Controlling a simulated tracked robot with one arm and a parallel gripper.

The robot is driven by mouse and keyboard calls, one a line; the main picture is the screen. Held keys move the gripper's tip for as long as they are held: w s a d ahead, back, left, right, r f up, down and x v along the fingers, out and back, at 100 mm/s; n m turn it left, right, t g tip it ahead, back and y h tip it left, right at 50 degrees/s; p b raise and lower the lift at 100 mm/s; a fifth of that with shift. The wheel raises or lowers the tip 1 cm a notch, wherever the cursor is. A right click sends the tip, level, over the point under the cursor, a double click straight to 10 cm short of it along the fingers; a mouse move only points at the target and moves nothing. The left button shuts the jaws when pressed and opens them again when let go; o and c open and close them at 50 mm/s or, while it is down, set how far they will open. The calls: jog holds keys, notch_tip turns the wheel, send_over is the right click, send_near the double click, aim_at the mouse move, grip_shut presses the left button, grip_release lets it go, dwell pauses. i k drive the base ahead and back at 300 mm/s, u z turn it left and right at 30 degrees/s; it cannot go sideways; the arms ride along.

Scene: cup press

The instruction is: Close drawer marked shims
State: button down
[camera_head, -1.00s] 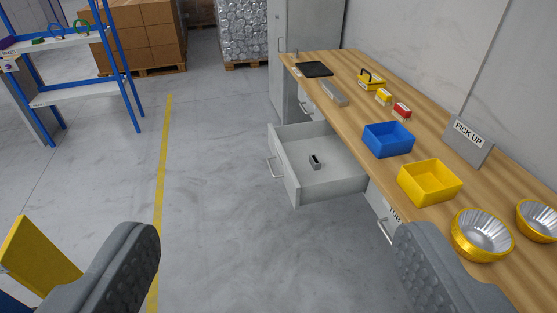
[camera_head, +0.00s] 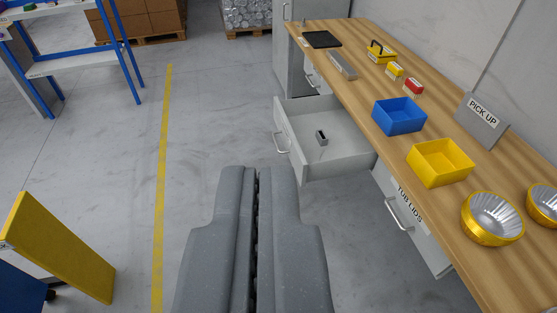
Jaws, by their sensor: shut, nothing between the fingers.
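A grey drawer (camera_head: 343,152) under the wooden workbench stands pulled out to the left. A small dark and grey object (camera_head: 321,138) lies inside it. Its front panel with a bar handle (camera_head: 281,143) faces left; no label on it can be read from here. My gripper (camera_head: 257,172) is shut and empty, in front of the camera. In the picture its fingertips are below and left of the open drawer, apart from the handle.
A shut drawer marked TUB LIDS (camera_head: 411,219) with a handle is nearer. The workbench (camera_head: 390,150) carries a blue bin (camera_head: 399,117), a yellow bin (camera_head: 441,163), metal bowls and a PICK UP sign (camera_head: 482,118). A yellow panel (camera_head: 57,249) stands at lower left. Floor left of the drawer is clear.

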aim_at(321, 139)
jog(key=u, duration=0.25)
jog(key=i, duration=1.15)
jog(key=z, duration=0.45)
